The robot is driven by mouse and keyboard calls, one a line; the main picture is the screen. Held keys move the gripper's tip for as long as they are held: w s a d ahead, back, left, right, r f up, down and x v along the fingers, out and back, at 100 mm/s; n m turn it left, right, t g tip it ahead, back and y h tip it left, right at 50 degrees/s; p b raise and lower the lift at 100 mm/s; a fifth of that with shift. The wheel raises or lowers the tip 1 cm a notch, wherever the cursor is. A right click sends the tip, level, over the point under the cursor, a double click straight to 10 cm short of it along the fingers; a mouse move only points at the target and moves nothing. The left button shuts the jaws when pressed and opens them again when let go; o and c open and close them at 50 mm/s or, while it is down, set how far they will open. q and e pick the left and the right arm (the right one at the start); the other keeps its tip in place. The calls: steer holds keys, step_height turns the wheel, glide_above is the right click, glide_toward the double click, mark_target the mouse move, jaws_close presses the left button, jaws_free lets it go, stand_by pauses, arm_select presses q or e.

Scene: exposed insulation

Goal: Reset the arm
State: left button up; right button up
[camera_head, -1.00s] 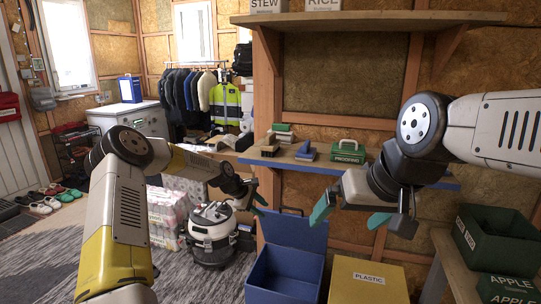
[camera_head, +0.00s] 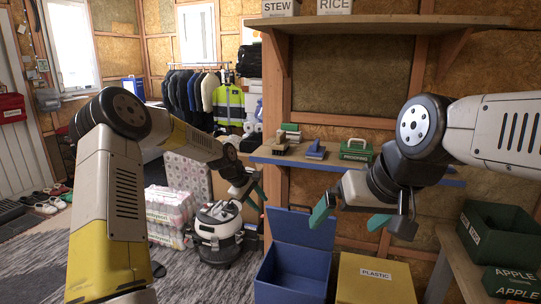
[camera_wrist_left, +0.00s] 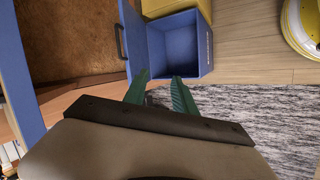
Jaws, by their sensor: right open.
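My left arm comes in from the left in the head view, its elbow raised. My left gripper (camera_head: 256,195) hangs near the wall post, above and left of the open blue bin. In the left wrist view its two teal fingers (camera_wrist_left: 160,90) are apart with nothing between them; the blue bin (camera_wrist_left: 175,45) lies beyond them. My right arm comes in from the right. My right gripper (camera_head: 350,214) is open and empty, its teal fingers spread in front of the wall below the blue-edged shelf.
The blue-edged shelf (camera_head: 270,158) holds brushes and a green case (camera_head: 356,149). Below stand the open blue bin (camera_head: 290,275) and a yellow plastic bin (camera_head: 374,280). Green crates (camera_head: 500,232) stand on a bench at right. A vacuum (camera_head: 217,228) and wrapped packs (camera_head: 170,212) are at left.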

arm_select(q)
steer(key=s+a+r+m+y, duration=0.2)
steer(key=s+a+r+m, duration=0.1)
steer(key=s+r, duration=0.55)
steer(key=s+a+r+m+y, duration=0.1)
steer(key=s+a+r+m, duration=0.2)
steer(key=s+r, duration=0.6)
steer(key=s+a+r+m+t, duration=0.1)
steer(key=s+a+m, duration=0.1)
steer(key=s, duration=0.9)
steer(key=s+a+r+m+t, duration=0.1)
steer(key=s+a+m, duration=0.1)
steer(key=s, duration=0.9)
steer(key=shift+w+r, duration=0.1)
